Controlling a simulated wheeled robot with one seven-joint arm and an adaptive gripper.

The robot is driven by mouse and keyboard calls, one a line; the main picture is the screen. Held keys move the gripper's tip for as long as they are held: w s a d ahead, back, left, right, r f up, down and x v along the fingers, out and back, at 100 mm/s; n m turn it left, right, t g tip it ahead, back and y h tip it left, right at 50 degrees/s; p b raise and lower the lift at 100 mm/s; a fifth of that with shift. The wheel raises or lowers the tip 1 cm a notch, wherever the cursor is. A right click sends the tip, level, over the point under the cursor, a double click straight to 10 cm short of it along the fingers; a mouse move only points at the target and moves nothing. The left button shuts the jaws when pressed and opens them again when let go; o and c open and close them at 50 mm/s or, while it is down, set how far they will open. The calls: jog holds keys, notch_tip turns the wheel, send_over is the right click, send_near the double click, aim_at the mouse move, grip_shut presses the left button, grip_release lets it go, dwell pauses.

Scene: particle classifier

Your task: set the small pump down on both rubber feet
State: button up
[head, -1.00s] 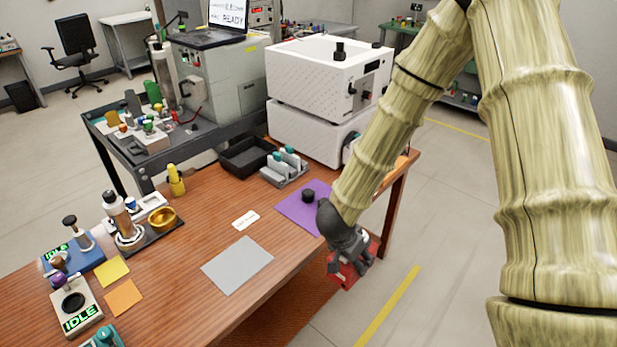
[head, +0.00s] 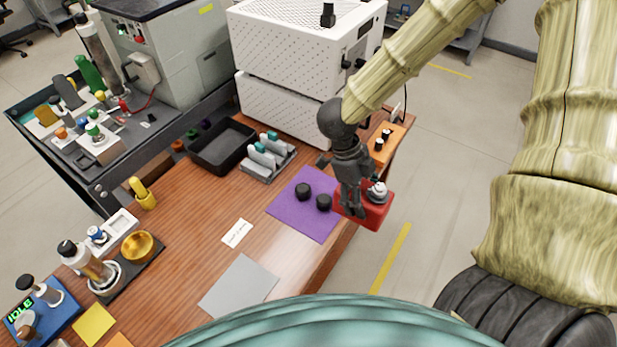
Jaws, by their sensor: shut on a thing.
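The small pump (head: 376,214) is a red block with a grey round fitting on top. My gripper (head: 356,203) is shut on it, pointing down, and covers its left part. The pump appears at the right edge of the purple mat (head: 290,215), partly over the floor in the picture. Its height above the table is hard to tell. Two black rubber feet, a left one (head: 303,191) and a right one (head: 324,202), stand on the mat. The right foot is just left of the pump in the picture, and the pump is not on the pair. The pump's underside is hidden.
A grey rack (head: 268,160) and a black tray (head: 222,146) lie to the left. An orange plate with black knobs (head: 387,140) is behind my gripper. A grey sheet (head: 240,287) lies in front.

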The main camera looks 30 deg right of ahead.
jog(key=w+a+f+p, duration=0.2)
jog(key=w+a, duration=0.1)
jog(key=w, duration=0.4)
jog(key=w+a+f+p, duration=0.2)
jog(key=w+f+p, duration=0.1)
jog(key=w, duration=0.4)
jog(key=shift+w+a, duration=0.2)
jog(key=shift+a, duration=0.2)
jog(key=shift+f, duration=0.1)
jog(key=o, duration=1.4)
jog(key=shift+f, duration=0.1)
jog(key=shift+o, duration=0.7)
jog(key=b+v, duration=0.2)
jog(key=v, duration=1)
jog(key=shift+b, duration=0.35)
